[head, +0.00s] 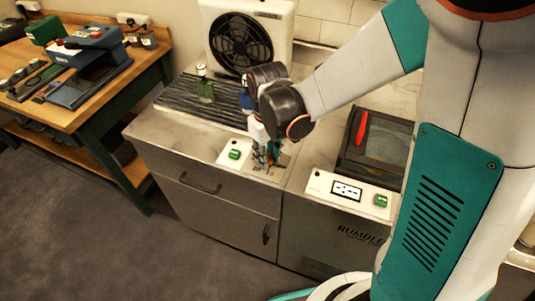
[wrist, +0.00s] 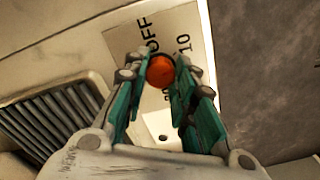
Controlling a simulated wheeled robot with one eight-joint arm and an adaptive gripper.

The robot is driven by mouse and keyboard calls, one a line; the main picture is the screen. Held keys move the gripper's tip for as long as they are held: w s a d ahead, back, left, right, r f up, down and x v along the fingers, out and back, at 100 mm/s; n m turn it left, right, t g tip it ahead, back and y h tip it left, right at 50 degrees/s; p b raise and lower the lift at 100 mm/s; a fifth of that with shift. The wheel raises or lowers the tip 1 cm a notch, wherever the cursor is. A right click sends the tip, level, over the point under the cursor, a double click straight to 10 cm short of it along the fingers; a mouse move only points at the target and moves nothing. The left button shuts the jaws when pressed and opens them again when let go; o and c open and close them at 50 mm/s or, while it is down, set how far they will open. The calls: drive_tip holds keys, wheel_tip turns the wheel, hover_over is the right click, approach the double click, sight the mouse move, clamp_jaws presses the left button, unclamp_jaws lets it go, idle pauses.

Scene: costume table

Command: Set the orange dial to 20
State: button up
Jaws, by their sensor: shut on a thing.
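The orange dial (wrist: 161,69) sits between my fingertips in the wrist view. It is round and stands on a pale plate (wrist: 125,40) printed with OFF, 10 and another mark partly hidden by a finger. Which mark the dial points to cannot be told. My gripper (wrist: 158,75), with green fingers, is shut on the dial from above. In the head view my gripper (head: 271,153) reaches down to the front edge of the counter, and the dial is largely hidden by the fingers.
A green switch (head: 235,154) sits left of my gripper. A fan (head: 243,40) stands behind, past a dark ribbed surface (head: 178,102). To the right are a display panel (head: 347,190) and a dark lid with a red handle (head: 362,128). A wooden table (head: 75,112) stands at left.

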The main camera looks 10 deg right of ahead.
drive_tip(key=m, duration=0.4)
drive_tip(key=shift+m, duration=2.3)
drive_tip(key=o, duration=1.1)
drive_tip(key=shift+r, duration=0.1)
wheel_tip(320, 180, up, 12)
drive_tip(key=shift+s+f, duration=0.1)
